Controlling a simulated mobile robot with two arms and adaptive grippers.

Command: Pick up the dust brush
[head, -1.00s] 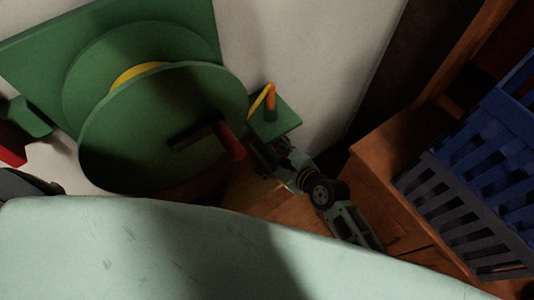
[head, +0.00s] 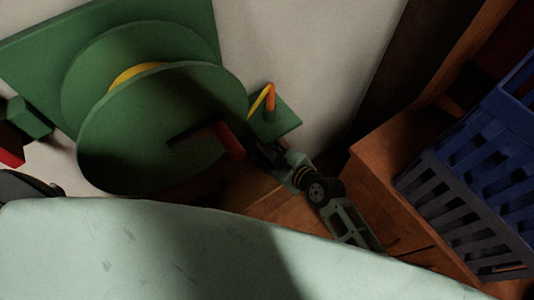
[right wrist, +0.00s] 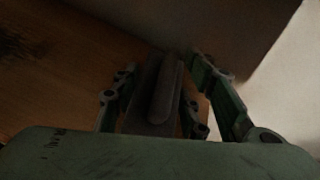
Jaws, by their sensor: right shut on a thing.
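The dust brush (right wrist: 166,92) is a long dark piece in the right wrist view. It lies lengthwise between the fingers of my right gripper (right wrist: 160,82), which is shut on it. In the head view my right gripper (head: 265,150) is beside the green hose reel, over the wooden surface. There the brush is too dark and covered to make out. A dark part (head: 28,185) at the left edge of the head view may belong to my left gripper; its fingers cannot be read.
A large green hose reel (head: 150,130) with a red-ended handle (head: 228,143) is on the white wall (head: 300,50). A green plate with an orange-yellow hook (head: 265,100) is close above my right gripper. A blue crate (head: 480,160) stands at right by wooden furniture (head: 385,165).

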